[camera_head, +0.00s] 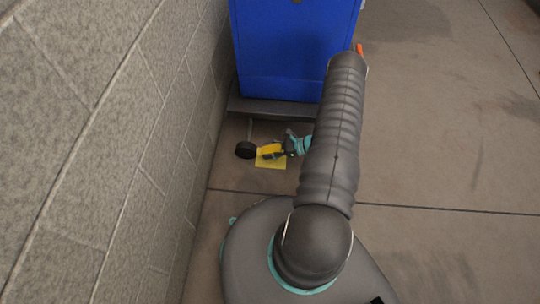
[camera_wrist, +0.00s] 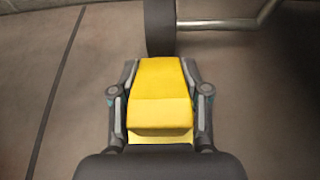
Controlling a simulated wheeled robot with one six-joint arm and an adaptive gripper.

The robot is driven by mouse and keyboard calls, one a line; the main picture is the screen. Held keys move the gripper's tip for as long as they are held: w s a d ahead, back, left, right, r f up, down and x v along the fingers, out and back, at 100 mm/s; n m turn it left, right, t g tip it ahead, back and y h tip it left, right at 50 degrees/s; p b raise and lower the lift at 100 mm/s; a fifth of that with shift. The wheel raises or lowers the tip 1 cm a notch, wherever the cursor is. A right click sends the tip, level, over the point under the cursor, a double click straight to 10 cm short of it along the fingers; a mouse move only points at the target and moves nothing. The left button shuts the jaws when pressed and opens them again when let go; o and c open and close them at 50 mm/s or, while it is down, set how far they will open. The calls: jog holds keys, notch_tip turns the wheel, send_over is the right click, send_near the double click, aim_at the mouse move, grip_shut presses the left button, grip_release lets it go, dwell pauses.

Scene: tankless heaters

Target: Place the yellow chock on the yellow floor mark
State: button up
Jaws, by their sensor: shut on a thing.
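The yellow chock (camera_wrist: 158,85) is a wedge-shaped block between the two fingers of my gripper (camera_wrist: 159,100) in the wrist view. My gripper is shut on it, with one finger along each side. In the head view the chock (camera_head: 269,149) shows small at the end of my gripper (camera_head: 275,154), beside a black wheel. The yellow floor mark (camera_head: 270,164) is a flat square on the floor, and the chock is over its far part. Whether the chock touches the floor I cannot tell. In the wrist view the chock hides most of the mark.
The black wheel (camera_head: 246,149) stands just left of the mark, and in the wrist view it (camera_wrist: 159,28) is just beyond the chock. A blue cabinet (camera_head: 290,50) on a dark base stands behind. A grey block wall (camera_head: 110,120) is close on the left. Floor at right is clear.

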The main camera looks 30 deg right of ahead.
jog(key=shift+f, duration=1.8)
jog(key=shift+b, duration=0.3)
jog(key=shift+f, duration=0.3)
jog(key=o, duration=1.2)
jog(key=shift+r, duration=0.1)
